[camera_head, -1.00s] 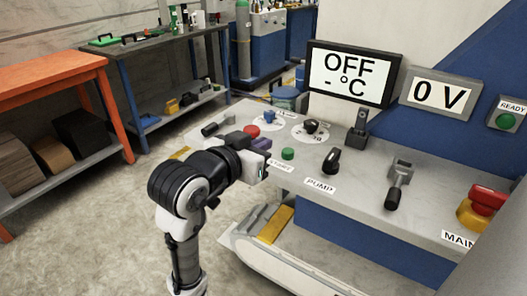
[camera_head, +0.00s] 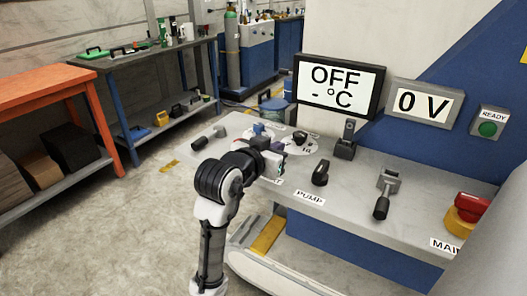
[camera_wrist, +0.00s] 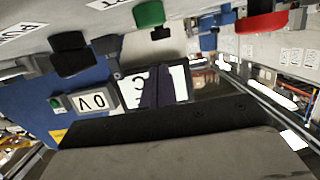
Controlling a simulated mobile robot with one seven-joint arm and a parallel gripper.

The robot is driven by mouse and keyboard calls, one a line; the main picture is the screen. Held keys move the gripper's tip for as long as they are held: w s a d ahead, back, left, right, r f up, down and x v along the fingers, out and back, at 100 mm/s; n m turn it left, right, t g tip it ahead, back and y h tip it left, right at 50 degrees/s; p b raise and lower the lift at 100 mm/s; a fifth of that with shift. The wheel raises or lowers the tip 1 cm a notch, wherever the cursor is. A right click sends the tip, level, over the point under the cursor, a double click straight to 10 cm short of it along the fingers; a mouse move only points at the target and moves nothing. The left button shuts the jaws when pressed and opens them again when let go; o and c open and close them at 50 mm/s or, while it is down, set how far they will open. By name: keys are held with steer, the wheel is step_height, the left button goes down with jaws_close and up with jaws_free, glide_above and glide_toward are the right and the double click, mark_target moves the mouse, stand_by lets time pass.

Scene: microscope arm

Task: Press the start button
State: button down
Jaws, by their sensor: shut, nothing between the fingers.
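The start button is the green round button (camera_wrist: 149,14) at the top of the wrist view, with part of its white label (camera_wrist: 105,3) beside it. In the head view my gripper (camera_head: 277,150) covers the button's place on the grey console (camera_head: 345,190), and only the end of the label shows. My gripper is shut and empty, with its dark fingers (camera_wrist: 155,85) in front of the large display in the wrist view.
The black PUMP knob (camera_head: 321,172) stands right of my gripper, and a lever switch (camera_head: 384,190) farther right. A red emergency button (camera_head: 470,206) is at the console's right end. The large display (camera_head: 338,87) reads OFF.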

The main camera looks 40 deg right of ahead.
steer(key=shift+a+f, duration=0.2)
steer(key=shift+f, duration=1.65)
